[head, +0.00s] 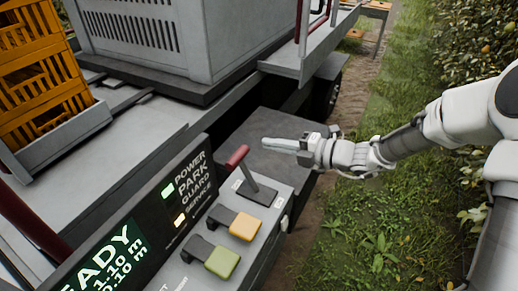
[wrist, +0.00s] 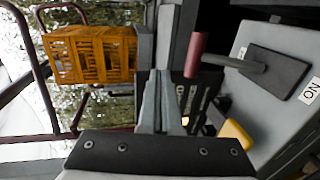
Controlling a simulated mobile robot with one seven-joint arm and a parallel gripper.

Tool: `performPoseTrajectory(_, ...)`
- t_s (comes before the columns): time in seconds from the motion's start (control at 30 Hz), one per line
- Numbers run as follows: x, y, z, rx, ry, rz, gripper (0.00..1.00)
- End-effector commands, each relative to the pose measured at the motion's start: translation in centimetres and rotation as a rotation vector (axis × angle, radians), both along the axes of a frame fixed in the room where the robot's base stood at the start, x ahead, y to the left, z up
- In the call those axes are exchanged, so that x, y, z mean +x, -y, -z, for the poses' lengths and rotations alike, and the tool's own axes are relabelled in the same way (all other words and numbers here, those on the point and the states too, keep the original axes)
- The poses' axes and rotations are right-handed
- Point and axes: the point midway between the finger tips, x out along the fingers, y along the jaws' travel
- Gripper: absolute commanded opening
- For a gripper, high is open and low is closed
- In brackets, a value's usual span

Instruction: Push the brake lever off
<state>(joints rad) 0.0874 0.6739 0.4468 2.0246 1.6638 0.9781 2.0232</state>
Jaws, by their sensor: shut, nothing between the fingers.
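The brake lever (head: 238,157) has a red grip on a grey arm that rises from a dark slotted plate (head: 262,193) on the grey control box. The lever leans toward the display panel. In the wrist view the red grip (wrist: 197,50) is just right of my fingers, and the dark plate (wrist: 283,70) is farther right. My gripper (head: 265,143) is shut and empty, pointing left, above and slightly beyond the red grip in the head view. Its fingers also show in the wrist view (wrist: 160,75). They look apart from the lever. A label near the plate reads ON, turned over.
A yellow switch (head: 245,227) and a green switch (head: 222,262) sit beside the lever. The display panel (head: 110,255) reads READY, with a green and an orange light. An orange crate (head: 45,85) stands on the vehicle. Grass (head: 350,240) lies open on the right.

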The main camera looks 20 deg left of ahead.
Motion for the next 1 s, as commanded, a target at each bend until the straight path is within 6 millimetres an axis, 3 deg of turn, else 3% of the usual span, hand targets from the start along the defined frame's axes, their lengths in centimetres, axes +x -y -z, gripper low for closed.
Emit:
performPoseTrajectory(0.1, -0.1, 1.5, -1.2, -0.001, 0.002, 0.002, 0.00)
performPoseTrajectory(0.3, -0.2, 2.6, -2.1, 0.000, 0.000, 0.000, 0.00)
performPoseTrajectory(0.83, -0.3, 2.8, -2.3, -0.004, 0.008, -0.004, 0.00)
performPoseTrajectory(1.0, -1.9, 3.6, -2.6, -0.084, 0.190, -0.090, 0.00)
